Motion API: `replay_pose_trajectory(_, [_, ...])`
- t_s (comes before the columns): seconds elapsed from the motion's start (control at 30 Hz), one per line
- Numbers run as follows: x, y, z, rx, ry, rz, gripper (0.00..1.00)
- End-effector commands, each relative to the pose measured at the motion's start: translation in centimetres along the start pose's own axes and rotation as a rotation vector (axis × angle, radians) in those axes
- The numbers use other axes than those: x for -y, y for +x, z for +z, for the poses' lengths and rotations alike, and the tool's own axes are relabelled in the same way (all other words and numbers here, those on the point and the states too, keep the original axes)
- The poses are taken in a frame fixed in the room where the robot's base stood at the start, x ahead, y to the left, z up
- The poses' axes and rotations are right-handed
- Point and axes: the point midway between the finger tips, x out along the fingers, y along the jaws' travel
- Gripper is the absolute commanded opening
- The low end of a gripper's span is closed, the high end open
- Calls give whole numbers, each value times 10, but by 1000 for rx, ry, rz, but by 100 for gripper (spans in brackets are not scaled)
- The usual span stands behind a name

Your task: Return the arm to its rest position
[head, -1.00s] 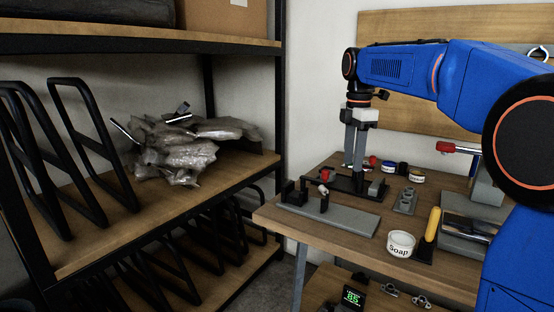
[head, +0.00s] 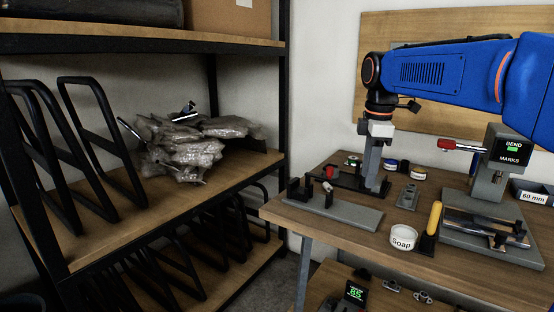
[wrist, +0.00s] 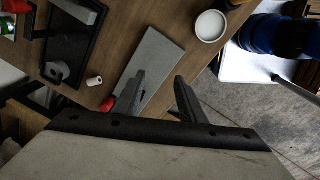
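My gripper (head: 370,182) hangs from my blue arm, fingers pointing down, above the back of the wooden workbench. In the head view its fingers overlap edge-on. In the wrist view my gripper (wrist: 160,82) has its two fingers apart with nothing between them. A grey plate (wrist: 155,62) lies on the bench below the fingers; a red knob (wrist: 107,103) shows beside the left finger.
A shelf with plastic-wrapped bundles (head: 185,150) stands left. A wooden board (head: 425,28) backs the bench.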

Motion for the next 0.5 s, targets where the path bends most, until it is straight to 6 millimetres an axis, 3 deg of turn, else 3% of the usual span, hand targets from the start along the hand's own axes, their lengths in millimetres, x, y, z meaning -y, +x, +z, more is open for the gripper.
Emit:
replay_pose_trajectory(0.27, [76, 20, 30, -30, 340, 77, 37])
replay_pose_trajectory(0.5, [143, 52, 53, -77, 651, 139, 37])
